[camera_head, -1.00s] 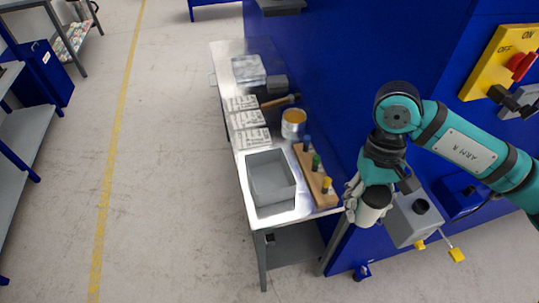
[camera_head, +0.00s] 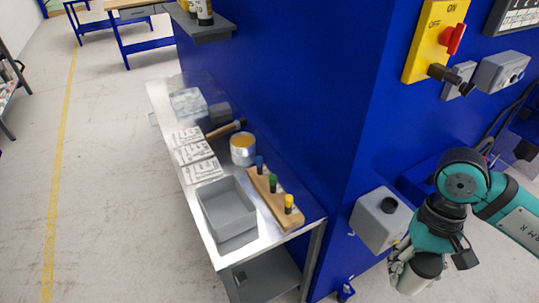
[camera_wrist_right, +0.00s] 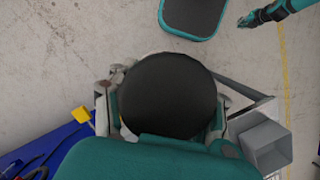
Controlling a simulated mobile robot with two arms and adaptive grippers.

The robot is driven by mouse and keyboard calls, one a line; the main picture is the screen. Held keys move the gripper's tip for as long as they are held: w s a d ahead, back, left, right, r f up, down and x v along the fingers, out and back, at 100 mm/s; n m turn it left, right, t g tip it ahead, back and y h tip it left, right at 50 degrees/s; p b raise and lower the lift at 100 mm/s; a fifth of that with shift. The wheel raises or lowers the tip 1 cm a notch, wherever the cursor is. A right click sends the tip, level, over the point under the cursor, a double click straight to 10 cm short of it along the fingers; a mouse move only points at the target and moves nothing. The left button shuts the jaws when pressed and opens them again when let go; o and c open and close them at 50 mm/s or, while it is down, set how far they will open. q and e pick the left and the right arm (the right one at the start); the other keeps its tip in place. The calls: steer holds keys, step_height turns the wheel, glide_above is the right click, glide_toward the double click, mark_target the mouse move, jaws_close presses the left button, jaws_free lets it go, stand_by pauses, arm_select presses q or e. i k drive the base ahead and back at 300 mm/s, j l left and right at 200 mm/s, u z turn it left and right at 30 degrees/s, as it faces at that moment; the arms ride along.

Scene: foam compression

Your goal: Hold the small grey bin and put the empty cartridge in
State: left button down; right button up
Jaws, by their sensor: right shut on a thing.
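The small grey bin (camera_head: 226,208) is open and stands on the near end of the metal table in the head view. An open grey box that looks like it shows at the right of the right wrist view (camera_wrist_right: 266,146). My right gripper (camera_head: 411,268) is shut on a whitish cylinder with a dark top, likely the cartridge (camera_head: 424,267), at the lower right. The cartridge's dark round end (camera_wrist_right: 167,95) fills the middle of the wrist view. My left gripper (camera_wrist_right: 246,20) is small at the top of that view; its jaws are unclear.
The table (camera_head: 230,262) also carries a wooden rack (camera_head: 273,200) with coloured-topped pieces, a tin (camera_head: 242,150), a hammer (camera_head: 226,129) and papers (camera_head: 195,152). A grey box (camera_head: 381,220) with a black knob sits between bin and gripper.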

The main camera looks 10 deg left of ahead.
mark_target(227, 214)
steer(key=j+z, duration=0.25)
steer(key=j, duration=0.2)
steer(key=k+j+z, duration=0.1)
steer(key=j+z, duration=0.15)
steer(key=j, duration=0.2)
steer(key=k+j+z, duration=0.1)
steer(key=j+z, duration=0.15)
steer(key=j, duration=0.2)
steer(key=k+j+z, duration=0.1)
steer(key=j+z, duration=0.15)
steer(key=j, duration=0.2)
steer(key=k+j, duration=0.1)
steer(key=j, duration=0.15)
steer(key=k+j, duration=0.1)
steer(key=j, duration=0.2)
steer(key=k+j, duration=0.1)
steer(key=j, duration=0.15)
